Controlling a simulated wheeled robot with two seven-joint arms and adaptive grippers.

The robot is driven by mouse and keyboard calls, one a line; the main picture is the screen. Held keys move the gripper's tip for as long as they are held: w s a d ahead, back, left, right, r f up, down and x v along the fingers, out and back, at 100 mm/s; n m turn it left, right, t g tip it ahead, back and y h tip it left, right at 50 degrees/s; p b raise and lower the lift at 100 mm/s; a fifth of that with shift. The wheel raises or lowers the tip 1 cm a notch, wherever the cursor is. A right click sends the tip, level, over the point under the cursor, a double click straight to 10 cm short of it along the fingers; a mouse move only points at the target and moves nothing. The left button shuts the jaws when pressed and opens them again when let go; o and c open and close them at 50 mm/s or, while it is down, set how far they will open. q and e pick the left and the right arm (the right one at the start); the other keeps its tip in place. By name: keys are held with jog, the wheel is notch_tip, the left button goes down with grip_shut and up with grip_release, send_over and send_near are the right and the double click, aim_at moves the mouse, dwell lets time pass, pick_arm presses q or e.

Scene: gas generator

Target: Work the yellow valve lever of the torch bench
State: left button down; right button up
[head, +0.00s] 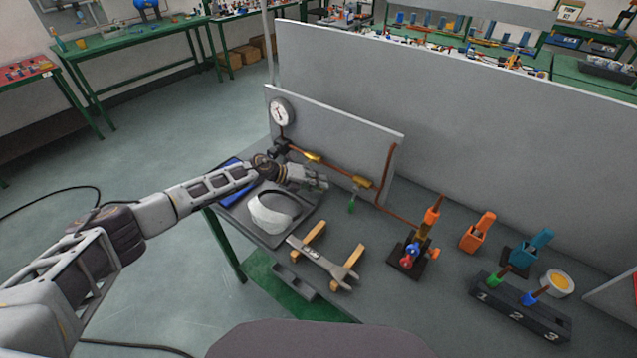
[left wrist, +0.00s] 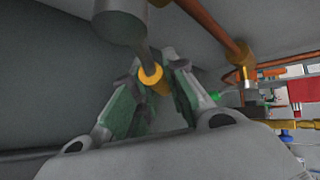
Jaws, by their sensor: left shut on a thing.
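My left gripper (head: 319,183) reaches in from the left to the front of the upright grey panel (head: 345,140), just below the copper pipe (head: 335,167). In the left wrist view its two fingers (left wrist: 153,85) stand close around a small yellow-ended piece, the yellow valve lever (left wrist: 151,75), and are shut on it. A grey stem and round grey body show above the lever. The fingers and hand hide the lever in the head view. Brass fittings (head: 312,157) sit on the copper pipe. My right gripper is not in view.
A pressure gauge (head: 282,112) stands at the panel's left end. A white visor (head: 272,213) on a dark tray, a wrench (head: 322,262) on wooden blocks, a torch stand (head: 408,257), an orange holder (head: 478,232) and a numbered rack (head: 520,308) occupy the bench.

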pick_arm(q)
jog(key=c, duration=1.4)
grip_release()
jog(key=shift+v, duration=6)
jog(key=shift+f, duration=0.1)
